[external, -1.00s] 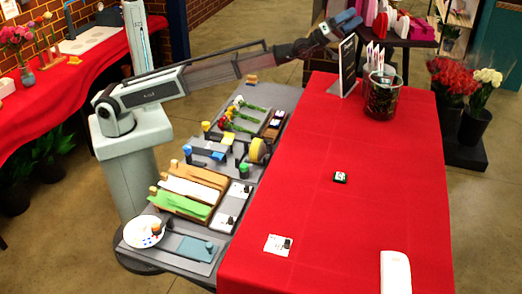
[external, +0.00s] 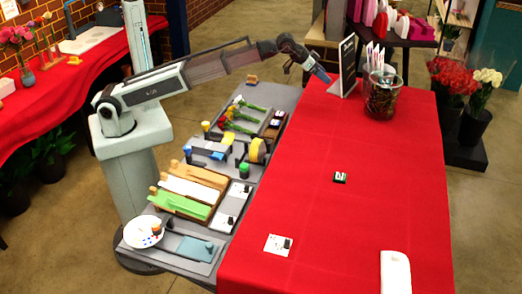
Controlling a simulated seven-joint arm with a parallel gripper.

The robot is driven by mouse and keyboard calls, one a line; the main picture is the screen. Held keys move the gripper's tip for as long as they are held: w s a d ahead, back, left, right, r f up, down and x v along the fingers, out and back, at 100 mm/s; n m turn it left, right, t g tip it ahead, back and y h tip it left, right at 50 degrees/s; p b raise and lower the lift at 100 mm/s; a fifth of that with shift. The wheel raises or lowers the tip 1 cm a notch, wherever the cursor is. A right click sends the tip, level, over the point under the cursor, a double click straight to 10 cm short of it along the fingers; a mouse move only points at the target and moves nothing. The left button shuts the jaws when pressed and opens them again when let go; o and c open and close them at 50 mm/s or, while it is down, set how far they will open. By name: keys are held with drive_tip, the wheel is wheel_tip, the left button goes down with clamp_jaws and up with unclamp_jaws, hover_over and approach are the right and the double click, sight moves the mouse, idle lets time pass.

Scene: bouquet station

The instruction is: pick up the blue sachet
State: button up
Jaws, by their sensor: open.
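No blue sachet can be made out for certain. A white round dish (external: 133,239) at the near end of the grey side table holds small blue pieces (external: 144,234), too small to identify. A flat blue-grey piece (external: 195,249) lies on a grey tray just right of the dish. My gripper (external: 323,77), with blue fingers, is open and angled down above the far left part of the red table, beside the black sign. It is far from the dish, and nothing shows in it.
The black sign (external: 347,66) and a dark glass container of packets (external: 381,97) stand close to my gripper on the red table (external: 330,140). A small black item (external: 340,177), a white card (external: 277,245) and a white object (external: 395,272) lie nearer. Much of the cloth is clear.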

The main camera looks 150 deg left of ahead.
drive_tip(key=s+d+f+m+g+h, duration=0.2)
drive_tip(key=s+d+f+h, duration=0.25)
drive_tip(key=d, duration=0.35)
drive_tip(key=m+g+h, duration=0.2)
drive_tip(key=m+h, duration=0.1)
drive_tip(key=h, duration=0.2)
hover_over(273, 122)
wheel_tip(273, 122, down, 3)
drive_tip(key=shift+y, duration=0.25)
drive_tip(key=f, duration=0.8)
drive_tip(key=shift+s+a+f, duration=0.2)
drive_tip(key=shift+a, duration=0.15)
drive_tip(key=shift+w+d+f, duration=0.1)
drive_tip(key=shift+d+f, duration=0.05)
drive_tip(key=shift+f, duration=1.15)
drive_tip(key=shift+w+d+f, duration=0.1)
drive_tip(key=shift+f, duration=1.2)
drive_tip(key=c, duration=1.1)
